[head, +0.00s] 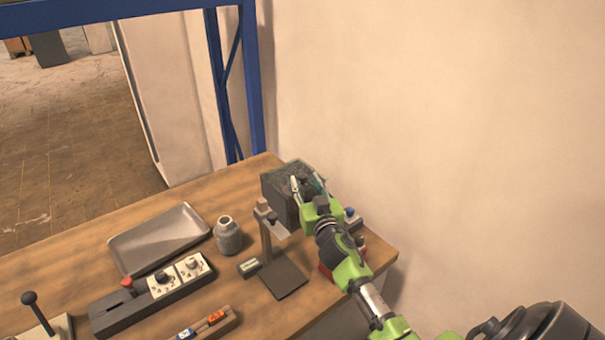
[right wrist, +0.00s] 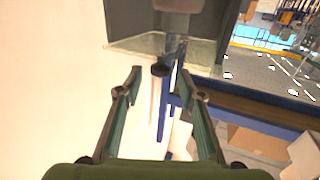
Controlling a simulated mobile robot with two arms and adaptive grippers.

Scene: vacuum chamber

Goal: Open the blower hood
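The blower hood looks to be the dark grey box (head: 278,188) at the far right corner of the wooden table, partly hidden behind my right gripper. My right gripper (head: 308,185) is at the box's right side, its fingers spread. In the right wrist view my right gripper (right wrist: 158,72) is open with nothing held between the fingers. The dark box (right wrist: 130,18) fills the top there, with a pale translucent edge (right wrist: 143,45) below it. A small dark round knob (right wrist: 160,69) shows between the fingertips; contact cannot be told. My left gripper is not in view.
On the table (head: 190,195) are a metal tray (head: 157,240), a grey jar (head: 228,237), a stand with a square base (head: 282,278) and a control box with knobs (head: 150,297). A blue frame (head: 253,80) and a plain wall (head: 440,120) stand behind.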

